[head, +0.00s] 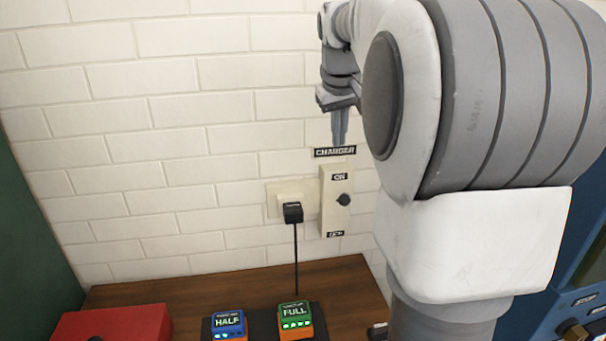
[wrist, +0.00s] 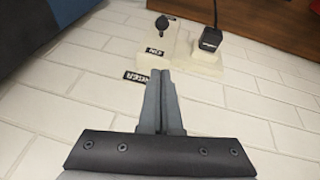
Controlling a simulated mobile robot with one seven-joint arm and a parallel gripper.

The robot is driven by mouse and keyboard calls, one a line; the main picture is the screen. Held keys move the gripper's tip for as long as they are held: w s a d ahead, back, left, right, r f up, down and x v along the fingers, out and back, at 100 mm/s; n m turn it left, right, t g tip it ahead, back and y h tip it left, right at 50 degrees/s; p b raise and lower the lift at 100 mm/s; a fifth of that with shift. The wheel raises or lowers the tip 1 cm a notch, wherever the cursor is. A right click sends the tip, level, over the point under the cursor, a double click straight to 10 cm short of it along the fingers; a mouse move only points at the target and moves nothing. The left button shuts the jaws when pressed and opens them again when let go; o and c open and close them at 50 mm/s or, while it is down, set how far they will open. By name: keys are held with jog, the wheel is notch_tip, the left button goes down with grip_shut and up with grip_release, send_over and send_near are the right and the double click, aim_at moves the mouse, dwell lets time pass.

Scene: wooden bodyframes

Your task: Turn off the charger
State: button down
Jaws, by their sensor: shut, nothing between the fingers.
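The charger switch plate (head: 335,205) is a beige panel on the white brick wall, with an ON label above and an OFF label below. Its dark knob (head: 344,199) sits about midway between the labels, and its exact setting is hard to tell. A black CHARGER label (head: 335,152) is above the plate. My gripper (head: 339,142) is shut and empty, pointing down just above this label, apart from the knob. In the wrist view my closed fingers (wrist: 161,75) point toward the ON end of the plate, and the knob (wrist: 161,23) shows beyond them.
A black plug (head: 292,212) sits in a wall socket left of the switch, its cord hanging to the wooden table (head: 150,290). A blue HALF battery (head: 228,323), a green FULL battery (head: 295,312) and a red box (head: 110,325) are below. A blue cabinet (head: 585,260) stands at the right.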

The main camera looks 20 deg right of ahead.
send_over(341, 197)
jog(key=w, duration=0.2)
notch_tip(341, 197, down, 9)
jog(key=shift+s+f, duration=0.25)
jog(key=shift+f, duration=0.4)
jog(key=shift+s+f, duration=0.3)
jog(key=shift+f, duration=0.3)
jog(key=shift+s+f, duration=0.25)
jog(key=shift+f, duration=0.4)
jog(key=shift+f+b, duration=0.25)
jog(key=shift+b, duration=0.1)
jog(key=shift+s+r+t, duration=0.1)
jog(key=shift+s+t, duration=0.2)
